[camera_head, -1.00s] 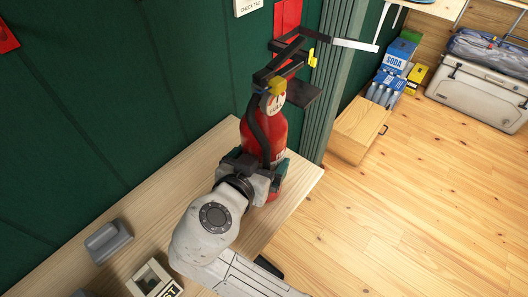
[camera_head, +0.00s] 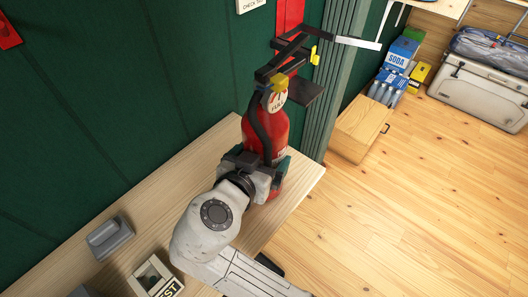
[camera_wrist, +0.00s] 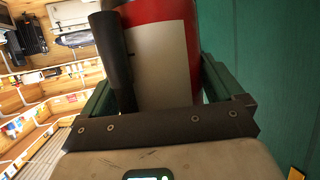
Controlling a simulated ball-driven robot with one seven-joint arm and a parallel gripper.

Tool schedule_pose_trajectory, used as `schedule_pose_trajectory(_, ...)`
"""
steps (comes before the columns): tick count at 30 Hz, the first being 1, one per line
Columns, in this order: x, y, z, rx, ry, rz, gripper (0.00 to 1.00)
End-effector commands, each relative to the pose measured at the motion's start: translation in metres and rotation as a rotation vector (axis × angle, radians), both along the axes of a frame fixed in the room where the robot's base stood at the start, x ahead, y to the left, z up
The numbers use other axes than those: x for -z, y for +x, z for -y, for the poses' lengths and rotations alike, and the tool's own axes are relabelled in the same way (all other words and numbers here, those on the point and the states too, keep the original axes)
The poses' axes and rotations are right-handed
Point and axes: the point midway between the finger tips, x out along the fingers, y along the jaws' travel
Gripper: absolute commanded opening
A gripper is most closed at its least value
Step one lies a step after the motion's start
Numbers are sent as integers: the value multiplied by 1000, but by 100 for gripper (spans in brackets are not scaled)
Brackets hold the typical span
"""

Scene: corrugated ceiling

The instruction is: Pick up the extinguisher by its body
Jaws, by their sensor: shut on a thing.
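The red extinguisher (camera_head: 270,135) stands upright at the right end of the wooden bench, with a black hose down its side and a round gauge label near the top. My gripper (camera_head: 262,172) is shut around its body, at the lower part. In the wrist view the extinguisher's red and white body (camera_wrist: 160,55) sits between my gripper's green fingers (camera_wrist: 160,95), with the black hose at its left. The extinguisher's base is mostly hidden behind my gripper, so I cannot tell whether it touches the bench.
The wooden bench (camera_head: 150,190) runs along the green wall (camera_head: 110,90). A grey handle-like object (camera_head: 109,237) and a small box (camera_head: 154,279) lie on it. A black bracket (camera_head: 290,55) is close to the extinguisher's top. A wooden box (camera_head: 358,130) stands on the floor at right.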

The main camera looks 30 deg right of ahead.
Motion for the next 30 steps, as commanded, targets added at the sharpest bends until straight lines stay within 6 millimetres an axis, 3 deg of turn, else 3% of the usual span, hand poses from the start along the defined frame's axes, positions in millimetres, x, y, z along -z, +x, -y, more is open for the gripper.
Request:
schedule_pose_trajectory(8, -17, 1, 0, 1, -1, 14, 9)
schedule_pose_trajectory(12, -35, 1, 0, 1, 0, 16, 9)
schedule_pose_trajectory(23, -94, -47, 17, 0, 2, 15, 9)
schedule_pose_trajectory(30, -112, -89, 33, -1, 0, 11, 9)
